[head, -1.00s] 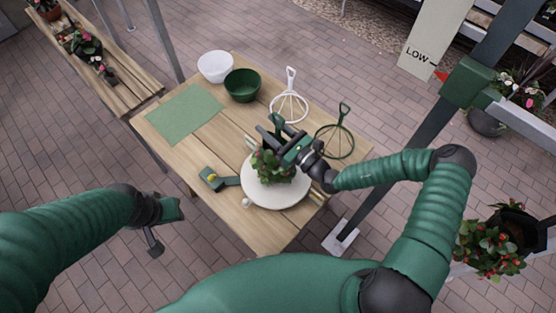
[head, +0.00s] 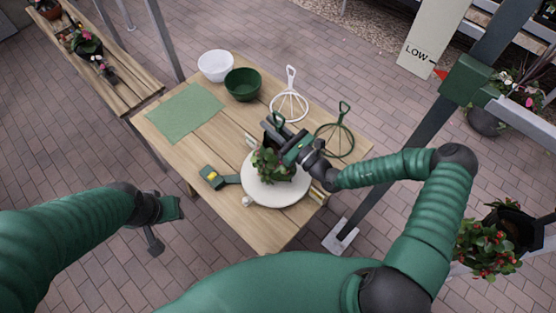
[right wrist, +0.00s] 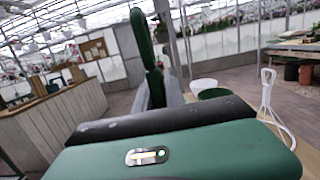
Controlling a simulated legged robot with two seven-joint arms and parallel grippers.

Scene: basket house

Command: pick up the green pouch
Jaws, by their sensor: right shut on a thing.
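My right gripper (head: 274,133) is over the work table, just behind the leafy plant (head: 272,162). It is shut on a narrow green thing, whose loop-like top (head: 278,120) shows beyond the jaws. In the right wrist view this green thing (right wrist: 145,40) stands upright past the dark jaw. Its lower part is hidden, and I cannot tell whether it is the pouch. A flat green sheet (head: 187,113) lies at the table's left. My left gripper (head: 162,226) hangs off the table's left side, empty; its jaw gap is unclear.
The plant stands on a pale round board (head: 275,193). A green-and-yellow tool (head: 214,178) lies left of it. A white bowl (head: 215,65) and green bowl (head: 242,85) are at the back. White (head: 289,104) and green (head: 336,140) hoops lie behind and right.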

